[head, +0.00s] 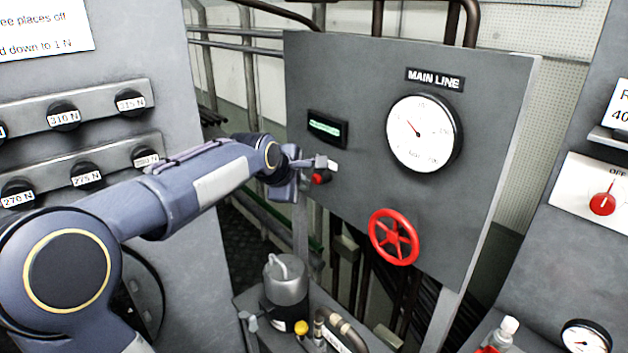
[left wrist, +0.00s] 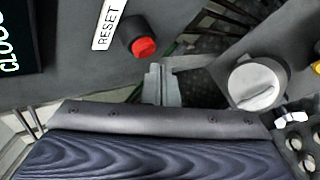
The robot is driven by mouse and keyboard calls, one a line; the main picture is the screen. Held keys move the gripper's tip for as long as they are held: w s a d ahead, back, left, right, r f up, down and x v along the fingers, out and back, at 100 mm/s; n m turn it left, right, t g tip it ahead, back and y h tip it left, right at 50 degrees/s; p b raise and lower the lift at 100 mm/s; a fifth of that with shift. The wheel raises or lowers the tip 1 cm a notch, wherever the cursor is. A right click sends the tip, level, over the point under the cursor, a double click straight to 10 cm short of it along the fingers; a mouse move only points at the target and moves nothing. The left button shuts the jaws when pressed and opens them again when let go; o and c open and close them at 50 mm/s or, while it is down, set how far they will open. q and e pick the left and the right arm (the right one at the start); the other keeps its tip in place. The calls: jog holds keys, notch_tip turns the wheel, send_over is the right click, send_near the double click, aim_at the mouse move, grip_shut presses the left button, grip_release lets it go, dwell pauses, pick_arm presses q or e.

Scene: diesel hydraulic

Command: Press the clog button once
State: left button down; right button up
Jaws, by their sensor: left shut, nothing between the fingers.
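A red push button (head: 318,179) sits on the grey main panel, below a small display (head: 327,128) with green text. In the left wrist view the red button (left wrist: 144,47) stands out from the panel beside a white label (left wrist: 109,24) that reads RESET. The display (left wrist: 10,40) there shows green letters that look like the start of "CLOGG", cut off by the frame. My left gripper (head: 318,160) is shut and empty, close to the button. In the left wrist view its fingers (left wrist: 160,80) are just below the button, apparently apart from it. My right gripper is not in view.
A MAIN LINE gauge (head: 423,133) and a red handwheel (head: 394,237) are on the same panel. A canister with a grey cap (head: 286,279) stands below my left gripper. Knob rows (head: 88,175) are at left, a red switch (head: 602,204) at right.

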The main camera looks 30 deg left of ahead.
pick_arm(q)
jog(key=shift+w, duration=0.4)
jog(key=shift+w+d+p, duration=0.25)
jog(key=shift+w+p, duration=0.1)
jog(key=shift+w, duration=0.2)
dwell(0.6)
jog(key=shift+s, duration=0.1)
jog(key=shift+s+a+b, duration=0.3)
jog(key=shift+s+b, duration=0.1)
jog(key=shift+s, duration=0.5)
jog(key=shift+s+a+b, duration=0.2)
jog(key=shift+s+b, duration=0.1)
jog(key=shift+s, duration=0.5)
jog(key=shift+s+a+b, duration=0.25)
jog(key=shift+s+b, duration=0.05)
jog(key=shift+s, duration=0.5)
jog(key=shift+s+a+b, duration=0.2)
jog(key=shift+s+b, duration=0.1)
jog(key=shift+s, duration=0.5)
